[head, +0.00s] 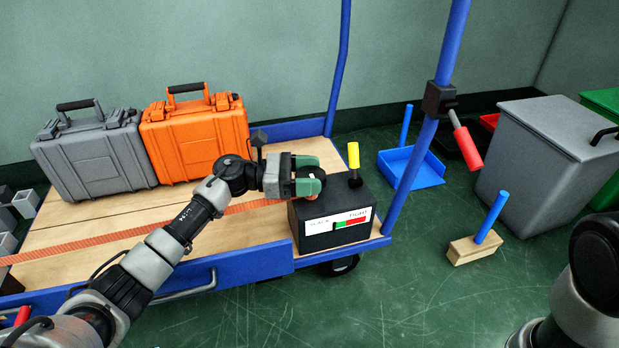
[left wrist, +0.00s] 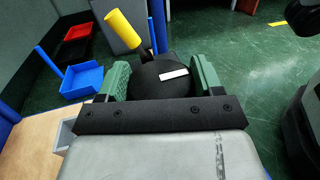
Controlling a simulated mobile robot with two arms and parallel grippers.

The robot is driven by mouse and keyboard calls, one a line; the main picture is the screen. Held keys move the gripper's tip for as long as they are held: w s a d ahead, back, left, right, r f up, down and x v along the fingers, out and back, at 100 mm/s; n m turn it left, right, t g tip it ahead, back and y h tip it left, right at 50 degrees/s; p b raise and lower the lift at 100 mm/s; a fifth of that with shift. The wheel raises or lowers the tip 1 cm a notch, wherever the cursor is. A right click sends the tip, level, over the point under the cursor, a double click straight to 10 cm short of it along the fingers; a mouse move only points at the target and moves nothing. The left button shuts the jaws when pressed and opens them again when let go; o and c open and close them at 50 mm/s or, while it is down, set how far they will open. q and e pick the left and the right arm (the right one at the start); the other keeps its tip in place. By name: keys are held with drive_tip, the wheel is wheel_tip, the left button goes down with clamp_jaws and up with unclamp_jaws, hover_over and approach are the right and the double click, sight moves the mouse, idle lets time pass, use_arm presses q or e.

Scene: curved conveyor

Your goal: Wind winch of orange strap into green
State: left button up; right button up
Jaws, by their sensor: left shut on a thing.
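The winch (head: 310,235) is a black box on the near right corner of the wooden cart bed. Its front gauge (head: 338,223) reads from slack to tight, with white, green and red parts; I cannot make out a pointer. The orange strap (head: 130,233) runs across the bed to the box. My left gripper (head: 308,182) is on top of the box. In the left wrist view its green fingers (left wrist: 163,80) are shut on the round black winch hub (left wrist: 165,72), which has a white mark. The yellow crank handle (head: 353,155) stands up beside the fingers. My right gripper is out of view.
Grey (head: 95,160) and orange (head: 195,140) cases stand on the bed behind my left arm.

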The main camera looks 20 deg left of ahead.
use_arm(q)
drive_tip(key=o, duration=0.9)
drive_tip(key=shift+o, duration=0.2)
drive_tip(key=shift+a, duration=0.1)
drive_tip(key=shift+s+a+p, duration=0.15)
drive_tip(key=shift+a+p, duration=0.15)
drive_tip(key=p+v, duration=0.3)
drive_tip(key=v, duration=0.7)
drive_tip(key=shift+p, duration=0.35)
